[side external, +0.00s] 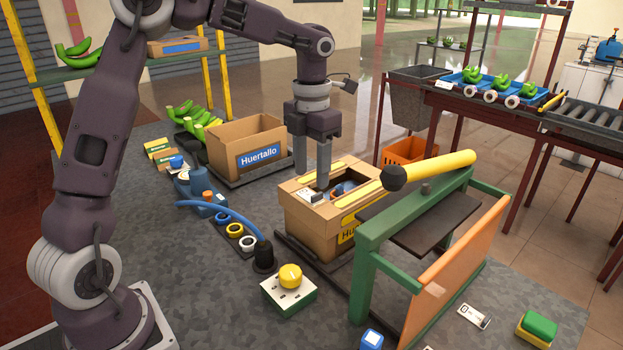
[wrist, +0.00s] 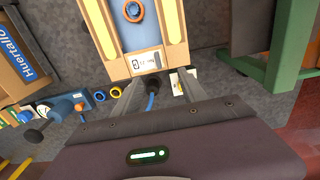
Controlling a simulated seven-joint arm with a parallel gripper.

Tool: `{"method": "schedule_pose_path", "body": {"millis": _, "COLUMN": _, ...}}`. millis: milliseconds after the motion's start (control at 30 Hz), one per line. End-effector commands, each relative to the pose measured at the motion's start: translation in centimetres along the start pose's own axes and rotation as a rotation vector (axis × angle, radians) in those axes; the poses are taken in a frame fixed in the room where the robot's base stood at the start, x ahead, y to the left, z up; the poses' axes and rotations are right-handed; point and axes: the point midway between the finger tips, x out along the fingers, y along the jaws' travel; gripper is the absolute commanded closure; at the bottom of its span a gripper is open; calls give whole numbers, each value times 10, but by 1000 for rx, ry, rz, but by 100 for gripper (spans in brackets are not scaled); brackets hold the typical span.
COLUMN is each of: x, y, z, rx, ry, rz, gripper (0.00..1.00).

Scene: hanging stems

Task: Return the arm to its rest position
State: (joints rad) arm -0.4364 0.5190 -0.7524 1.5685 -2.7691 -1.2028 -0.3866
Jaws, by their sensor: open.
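My gripper (side external: 323,180) points down in the side view, its fingertips at the cardboard box with yellow strips (side external: 298,222); I cannot tell whether they are above its opening or just inside. In the wrist view my gripper (wrist: 158,85) has its two fingers spread apart with nothing held between them. The box (wrist: 174,27) lies beyond the fingertips there. My arm reaches over from the left, bent at the elbow.
A Huertallo box (side external: 232,148) stands behind, left of the gripper. A green frame (side external: 362,285) with a yellow bar (side external: 440,168) stands close on the right. A yellow-knob button box (side external: 289,290), a blue hose (side external: 222,208) and rings lie in front. Above the gripper is open.

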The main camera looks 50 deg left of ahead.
Motion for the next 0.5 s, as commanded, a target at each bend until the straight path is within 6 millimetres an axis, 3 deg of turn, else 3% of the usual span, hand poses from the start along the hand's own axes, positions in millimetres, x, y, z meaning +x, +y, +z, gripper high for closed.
{"method": "schedule_pose_path", "body": {"millis": 200, "x": -14, "y": 0, "z": 0, "rx": 1, "ry": -1, "rz": 0, "gripper": 50}}
{"method": "schedule_pose_path", "body": {"millis": 500, "x": -16, "y": 2, "z": 1, "rx": 5, "ry": -10, "rz": 9, "gripper": 50}}
